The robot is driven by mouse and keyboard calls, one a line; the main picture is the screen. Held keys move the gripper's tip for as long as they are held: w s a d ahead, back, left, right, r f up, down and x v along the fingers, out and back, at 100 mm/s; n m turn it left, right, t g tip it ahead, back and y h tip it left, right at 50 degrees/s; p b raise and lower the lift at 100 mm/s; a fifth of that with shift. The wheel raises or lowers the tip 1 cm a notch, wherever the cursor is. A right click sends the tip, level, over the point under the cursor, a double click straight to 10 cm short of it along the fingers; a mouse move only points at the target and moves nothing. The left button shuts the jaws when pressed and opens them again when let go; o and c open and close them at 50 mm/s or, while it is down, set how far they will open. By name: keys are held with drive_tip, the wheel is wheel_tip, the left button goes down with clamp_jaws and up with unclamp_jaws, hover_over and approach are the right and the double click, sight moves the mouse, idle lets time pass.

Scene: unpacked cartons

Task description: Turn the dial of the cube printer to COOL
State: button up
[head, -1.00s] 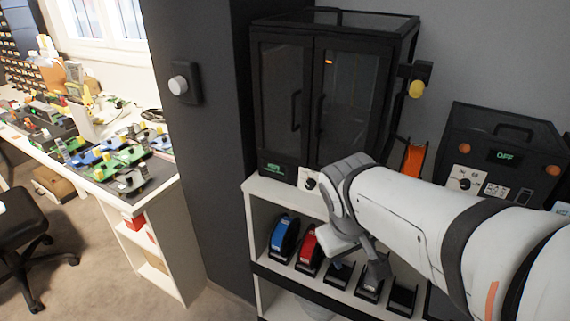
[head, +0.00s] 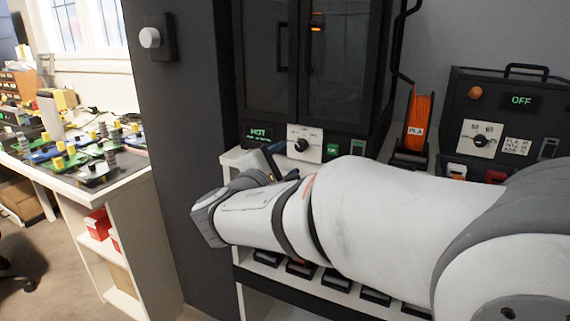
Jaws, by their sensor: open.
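The cube printer (head: 318,60) is a tall black cabinet with two dark glass doors. Its small display (head: 259,134) at the lower left reads HOT in green. Its dial is a black round knob (head: 301,145) on a white plate (head: 310,154) below the doors; the exact pointer setting is too small to read. My gripper (head: 270,158) is open, just left of and below the knob, with a dark finger close to the white plate. I cannot tell whether it touches. My wrist hides most of the gripper.
A green button (head: 332,149) and a switch (head: 356,148) sit right of the dial. An orange spool (head: 418,121) stands beside the printer. Another black machine (head: 512,110) at right shows OFF. A white shelf (head: 236,256) lies below; a dark pillar (head: 182,120) stands left.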

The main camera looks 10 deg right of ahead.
sight(301, 147)
drive_tip(key=b+x, duration=0.1)
drive_tip(key=x, duration=0.6)
drive_tip(key=shift+w+d, duration=0.2)
drive_tip(key=shift+c, duration=0.3)
drive_tip(key=c, duration=0.9)
